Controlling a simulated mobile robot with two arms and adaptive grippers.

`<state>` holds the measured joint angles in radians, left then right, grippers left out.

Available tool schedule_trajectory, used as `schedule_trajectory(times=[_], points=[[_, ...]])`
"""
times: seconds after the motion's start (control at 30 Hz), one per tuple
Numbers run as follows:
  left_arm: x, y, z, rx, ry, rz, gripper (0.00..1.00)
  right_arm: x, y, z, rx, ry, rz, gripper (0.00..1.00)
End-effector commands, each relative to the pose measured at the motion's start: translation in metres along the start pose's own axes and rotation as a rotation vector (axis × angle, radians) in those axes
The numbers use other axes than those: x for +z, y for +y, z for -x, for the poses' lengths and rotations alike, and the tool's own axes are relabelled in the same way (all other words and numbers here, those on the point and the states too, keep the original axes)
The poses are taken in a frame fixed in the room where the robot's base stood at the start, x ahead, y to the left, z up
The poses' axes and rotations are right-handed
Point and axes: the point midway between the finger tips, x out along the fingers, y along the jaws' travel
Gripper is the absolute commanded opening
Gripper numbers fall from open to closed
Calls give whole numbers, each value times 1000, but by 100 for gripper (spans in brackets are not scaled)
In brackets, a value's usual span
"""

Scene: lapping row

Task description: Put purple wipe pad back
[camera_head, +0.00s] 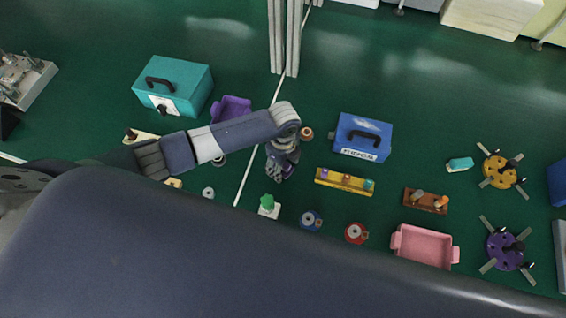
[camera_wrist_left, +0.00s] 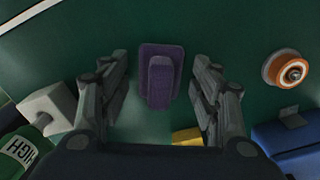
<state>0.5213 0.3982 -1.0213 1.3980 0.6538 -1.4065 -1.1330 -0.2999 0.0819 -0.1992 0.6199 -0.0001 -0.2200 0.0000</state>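The purple wipe pad (camera_wrist_left: 147,92), a flat pad with a raised grip, shows in the left wrist view against the green surface. It lies between the fingers of my left gripper (camera_wrist_left: 160,68), with a visible gap on each side. The left gripper is open and not closed on it. In the head view my left gripper (camera_head: 282,172) hangs just left of the yellow rack (camera_head: 345,181); there the pad is hard to make out beneath it. My right gripper is not in view.
A blue toolbox (camera_head: 362,138) and an orange disc (camera_head: 306,133) stand close to the gripper. A green-topped white block (camera_head: 268,208) is just in front. A purple tray (camera_head: 230,108), a pink tray (camera_head: 425,232) and a teal pad (camera_head: 460,164) lie further off.

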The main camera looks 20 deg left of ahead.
Motion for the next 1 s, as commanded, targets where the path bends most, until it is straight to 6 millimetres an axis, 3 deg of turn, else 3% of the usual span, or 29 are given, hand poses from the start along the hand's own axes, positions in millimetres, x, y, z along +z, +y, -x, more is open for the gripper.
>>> schedule_trajectory(times=[0.33, 0.8, 1.0], points=[[1, -1, 15, -4, 0, 1, 58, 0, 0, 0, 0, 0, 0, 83], [0, -2, 105, -4, 0, 0, 58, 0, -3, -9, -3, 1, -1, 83], [0, 0, 122, 0, 0, 0, 58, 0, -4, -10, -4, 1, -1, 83]])
